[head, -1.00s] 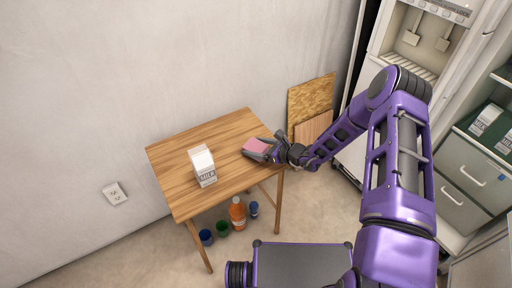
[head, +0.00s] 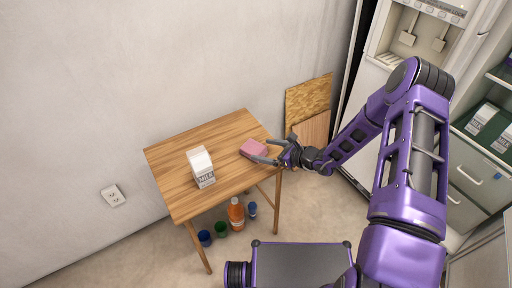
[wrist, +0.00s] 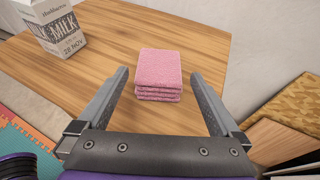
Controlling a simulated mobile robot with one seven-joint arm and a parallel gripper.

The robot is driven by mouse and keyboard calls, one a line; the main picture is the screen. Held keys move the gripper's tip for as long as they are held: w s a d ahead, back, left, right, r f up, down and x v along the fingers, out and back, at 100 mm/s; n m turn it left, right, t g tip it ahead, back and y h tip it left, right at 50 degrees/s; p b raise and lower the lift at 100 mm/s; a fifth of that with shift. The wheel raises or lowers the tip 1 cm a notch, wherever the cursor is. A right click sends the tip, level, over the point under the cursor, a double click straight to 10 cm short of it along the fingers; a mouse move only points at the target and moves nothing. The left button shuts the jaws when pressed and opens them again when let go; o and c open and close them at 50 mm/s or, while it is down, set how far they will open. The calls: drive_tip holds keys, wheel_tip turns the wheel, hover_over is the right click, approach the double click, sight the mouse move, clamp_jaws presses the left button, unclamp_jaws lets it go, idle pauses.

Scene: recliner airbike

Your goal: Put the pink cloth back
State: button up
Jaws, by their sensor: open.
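The pink cloth (head: 254,148) is a folded stack lying flat on the wooden table (head: 222,135), near its right edge. In the wrist view the cloth (wrist: 159,74) lies ahead of my gripper, centred between the two fingers and a little beyond their tips. My gripper (head: 269,151) is open and empty at the table's right edge, beside the cloth. In the wrist view both fingers of my gripper (wrist: 160,78) are spread wide and hold nothing.
A milk carton (head: 201,167) stands on the table left of the cloth. An orange bottle (head: 236,214) and several small cans stand on the floor beneath the table. Boards (head: 309,104) lean on the wall at the right. The table's front and left are clear.

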drive_tip(key=v, duration=0.6)
drive_tip(key=shift+s+d+r, duration=0.1)
drive_tip(key=shift+s+d, duration=0.05)
drive_tip(key=shift+d, duration=0.1)
